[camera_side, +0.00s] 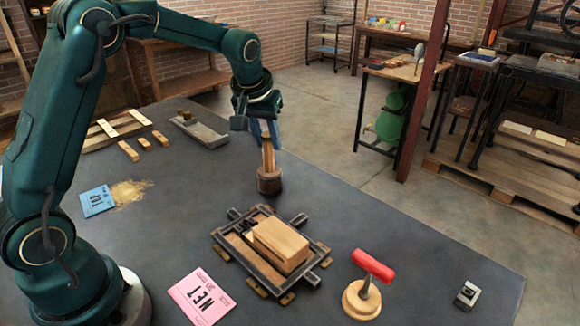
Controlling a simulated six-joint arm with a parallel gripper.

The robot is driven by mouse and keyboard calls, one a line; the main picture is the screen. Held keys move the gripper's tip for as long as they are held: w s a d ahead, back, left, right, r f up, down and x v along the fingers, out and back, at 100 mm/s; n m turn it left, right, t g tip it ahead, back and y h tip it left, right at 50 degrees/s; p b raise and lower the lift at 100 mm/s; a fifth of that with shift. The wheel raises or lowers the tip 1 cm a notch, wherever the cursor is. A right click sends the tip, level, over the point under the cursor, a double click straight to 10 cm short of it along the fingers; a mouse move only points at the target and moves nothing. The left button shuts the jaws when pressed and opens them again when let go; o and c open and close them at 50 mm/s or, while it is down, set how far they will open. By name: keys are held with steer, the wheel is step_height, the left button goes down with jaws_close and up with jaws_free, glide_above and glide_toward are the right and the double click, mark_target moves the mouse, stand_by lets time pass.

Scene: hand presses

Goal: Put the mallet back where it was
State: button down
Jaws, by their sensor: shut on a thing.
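The mallet has a dark round wooden head (269,182) and a lighter wooden handle (268,155). It is upright with the head down, near the middle of the dark table (200,225). My gripper (266,138) is above the head, with its fingers closed around the upper handle. The top of the handle is hidden by the gripper. I cannot tell whether the head touches the table or hangs just above it.
A framed bed with a wooden block (280,243) is in front of the mallet. A red-handled tool (372,265) and a small metal block (467,294) stand right. Pink (201,297) and blue (97,200) cards lie left. Table behind the bed, around the mallet, is clear.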

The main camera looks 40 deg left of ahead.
steer(key=shift+f, duration=0.15)
steer(key=c, duration=0.6)
jaws_free()
steer(key=v, duration=1.1)
steer(key=s+d+f+m, duration=0.1)
steer(key=s+d, duration=0.1)
steer(key=s, duration=0.4)
steer(key=s+d+f+m+t+h, duration=0.1)
steer(key=s+d+f+m, duration=0.1)
steer(key=s, duration=0.5)
steer(key=s+d+f+m+h, duration=0.1)
steer(key=s+d+f+m, duration=0.1)
steer(key=s+d, duration=0.2)
steer(key=shift+s+f+t, duration=0.15)
steer(key=shift+s+t, duration=0.15)
steer(key=shift+s, duration=1.15)
